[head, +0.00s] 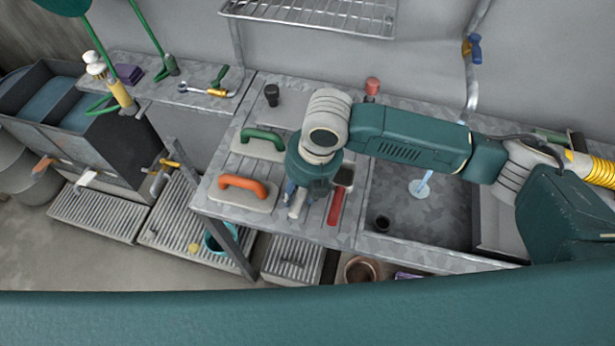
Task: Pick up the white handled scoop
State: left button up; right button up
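A pale, whitish handle (297,205) points toward the front edge of the grey worktop (317,232); it looks like the white handled scoop. The rest of it is hidden under my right gripper (292,192) and wrist. The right gripper points down over the worktop, right at this handle. Its fingers are small and mostly covered by the wrist, so I cannot tell whether they are open, shut or touching the handle. My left gripper is not in view.
A red-handled tool (336,206) lies just right of the pale handle. An orange-handled float (243,189) and a green-handled float (262,141) lie to the left. A sink basin (440,212) is on the right. A black-topped container (271,94) stands behind.

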grip_shut()
jog(key=shift+r, duration=0.15)
